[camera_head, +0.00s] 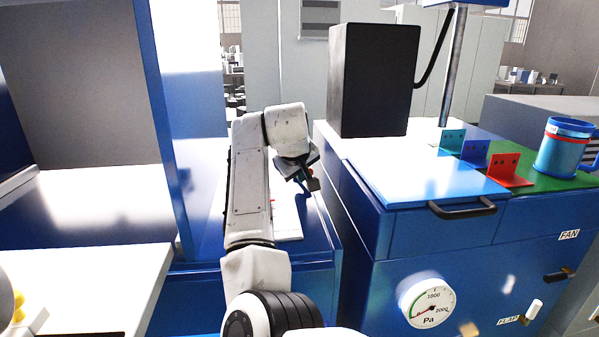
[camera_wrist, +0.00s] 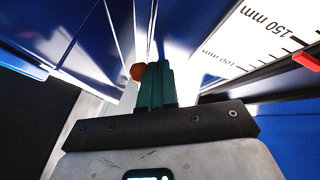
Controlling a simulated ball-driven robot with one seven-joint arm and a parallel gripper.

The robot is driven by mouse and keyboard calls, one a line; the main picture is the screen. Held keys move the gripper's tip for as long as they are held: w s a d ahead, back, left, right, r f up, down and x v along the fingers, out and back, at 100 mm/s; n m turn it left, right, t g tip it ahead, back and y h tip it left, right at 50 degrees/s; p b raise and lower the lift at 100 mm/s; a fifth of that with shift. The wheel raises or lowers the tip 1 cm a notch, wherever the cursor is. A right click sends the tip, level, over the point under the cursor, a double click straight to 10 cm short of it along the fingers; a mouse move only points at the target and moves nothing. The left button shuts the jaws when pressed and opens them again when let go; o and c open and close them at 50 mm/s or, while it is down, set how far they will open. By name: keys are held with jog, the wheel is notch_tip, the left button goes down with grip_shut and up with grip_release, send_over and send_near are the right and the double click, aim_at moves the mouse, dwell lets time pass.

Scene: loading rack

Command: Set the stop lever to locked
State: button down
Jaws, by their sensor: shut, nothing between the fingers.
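My gripper (camera_head: 309,180) hangs over the white strip in the gap between the blue frame and the blue cabinet. In the wrist view its teal fingers (camera_wrist: 155,82) are together with nothing between them. An orange-brown knob (camera_wrist: 138,72) shows just left of the fingertips; it looks very close to them, but I cannot tell whether they touch. It may be the end of the stop lever. The lever's shaft and setting are not clear in either view.
A white millimetre scale (camera_wrist: 255,38) with a red mark (camera_wrist: 306,61) lies at right in the wrist view. The blue cabinet (camera_head: 385,265) stands right of my arm, with a black box (camera_head: 372,80), colored brackets (camera_head: 475,153) and a mug (camera_head: 562,150) on top.

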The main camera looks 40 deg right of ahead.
jog(key=shift+s+d+r+p, duration=0.1)
jog(key=shift+d+r+p, duration=0.05)
jog(key=shift+d+p, duration=0.25)
jog(key=shift+s+d+r+p, duration=0.1)
jog(key=shift+d+p, duration=0.15)
jog(key=shift+p, duration=0.25)
jog(key=shift+s+d+f, duration=0.1)
jog(key=shift+d+f, duration=0.05)
jog(key=shift+d, duration=0.1)
jog(key=shift+p, duration=0.3)
